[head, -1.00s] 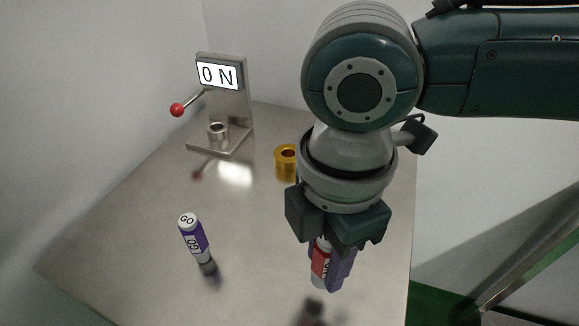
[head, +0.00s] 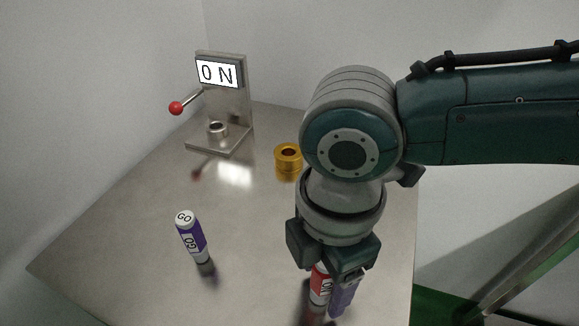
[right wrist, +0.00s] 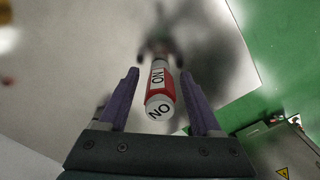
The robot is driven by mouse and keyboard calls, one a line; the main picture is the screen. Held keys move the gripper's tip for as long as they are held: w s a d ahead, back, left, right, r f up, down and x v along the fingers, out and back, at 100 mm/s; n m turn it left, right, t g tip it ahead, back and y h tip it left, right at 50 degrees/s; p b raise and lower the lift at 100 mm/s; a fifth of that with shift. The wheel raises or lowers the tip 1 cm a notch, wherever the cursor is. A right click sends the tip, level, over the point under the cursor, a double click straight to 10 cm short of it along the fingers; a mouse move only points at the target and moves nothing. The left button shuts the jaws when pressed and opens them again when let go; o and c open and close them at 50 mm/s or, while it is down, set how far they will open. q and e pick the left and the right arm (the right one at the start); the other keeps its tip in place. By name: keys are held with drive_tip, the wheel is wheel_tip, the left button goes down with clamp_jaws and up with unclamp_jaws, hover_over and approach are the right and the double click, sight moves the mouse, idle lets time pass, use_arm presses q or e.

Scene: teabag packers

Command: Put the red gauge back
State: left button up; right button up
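The red gauge (head: 320,283) is a red and white cylinder marked NO. It stands upright at the table's front right, its lower end at or very near the surface. In the right wrist view the gauge (right wrist: 160,92) shows its white NO cap between the purple fingers. My right gripper (head: 332,298) points down around the gauge; in the right wrist view its fingers (right wrist: 160,76) are apart, with a gap on each side of the gauge. One finger partly hides behind the gauge in the head view. My left gripper is not in view.
A purple and white GO gauge (head: 192,238) stands upright at the left of the steel table (head: 245,255). A brass cup (head: 288,160) stands farther back. A press with an ON sign (head: 218,72) and red-knobbed lever stands at the back. The table's middle is clear.

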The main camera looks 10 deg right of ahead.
drive_tip(key=shift+r, duration=0.1)
drive_tip(key=shift+r, duration=0.3)
wheel_tip(320, 180, up, 12)
drive_tip(key=p, duration=0.3)
drive_tip(key=shift+f, duration=0.2)
drive_tip(key=s+a+m+t+y, duration=0.2)
drive_tip(key=s+a+m+y, duration=0.35)
drive_tip(key=a, duration=0.25)
drive_tip(key=s+d+f+m+h, duration=0.1)
drive_tip(key=s+d+m+h, duration=0.1)
drive_tip(key=d+m, duration=0.4)
drive_tip(key=s+d+f+m+t+h, duration=0.1)
drive_tip(key=s+d+f+m+h, duration=0.1)
drive_tip(key=d+m, duration=0.4)
drive_tip(key=s+d+h, duration=0.1)
drive_tip(key=s+d, duration=0.1)
drive_tip(key=d, duration=0.3)
drive_tip(key=shift+s+d+m+t, duration=0.2)
drive_tip(key=shift+s+m+t, duration=0.1)
drive_tip(key=shift+s+m, duration=0.05)
